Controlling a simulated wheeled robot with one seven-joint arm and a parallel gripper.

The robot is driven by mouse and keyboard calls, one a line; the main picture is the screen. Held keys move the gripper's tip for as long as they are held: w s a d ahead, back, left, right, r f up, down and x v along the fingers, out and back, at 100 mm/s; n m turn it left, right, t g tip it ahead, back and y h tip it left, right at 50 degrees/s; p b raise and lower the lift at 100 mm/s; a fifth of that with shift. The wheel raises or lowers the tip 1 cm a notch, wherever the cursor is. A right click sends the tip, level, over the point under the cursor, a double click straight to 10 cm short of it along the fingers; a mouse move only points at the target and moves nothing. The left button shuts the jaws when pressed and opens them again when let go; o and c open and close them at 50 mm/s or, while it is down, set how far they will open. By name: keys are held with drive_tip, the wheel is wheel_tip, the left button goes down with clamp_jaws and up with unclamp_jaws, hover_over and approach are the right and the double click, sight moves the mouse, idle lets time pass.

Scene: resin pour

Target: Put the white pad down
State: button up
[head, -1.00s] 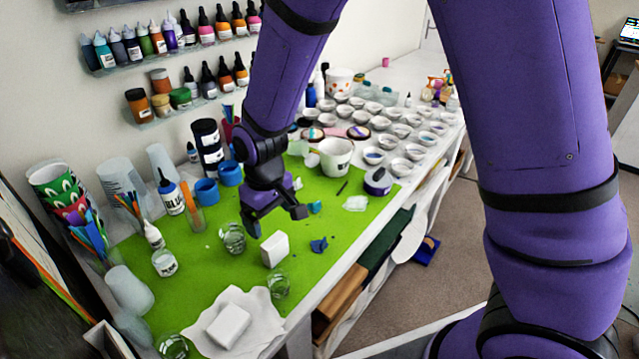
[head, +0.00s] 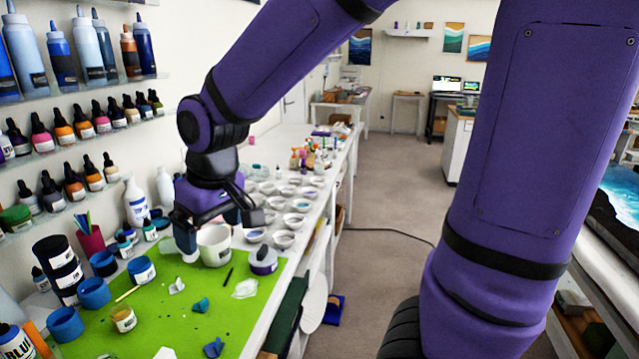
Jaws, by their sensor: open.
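A white pad (head: 165,354) shows only as a small corner at the bottom edge of the head view, lying on the green mat (head: 190,325); the rest of it is cut off. My gripper (head: 220,230) is open and points down, in front of the white labelled cup (head: 215,244) in the picture. It is well apart from the pad, farther back along the bench. I see nothing held between its fingers. How high it is above the mat is hard to tell.
Several small white bowls (head: 284,240) fill the bench behind. Bottle shelves (head: 75,130) line the wall.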

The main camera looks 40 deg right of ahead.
drive_tip(key=s+d+r+m+t, duration=0.1)
drive_tip(key=s+d+r, duration=0.3)
drive_tip(key=s, duration=0.3)
drive_tip(key=s+d+r+m+t+h, duration=0.1)
drive_tip(key=s+d+r+m, duration=0.1)
drive_tip(key=s+d+r, duration=0.3)
drive_tip(key=s+d, duration=0.1)
drive_tip(key=s, duration=0.1)
drive_tip(key=shift+s+d+m+t, duration=0.3)
drive_tip(key=shift+t, duration=0.1)
idle(0.6)
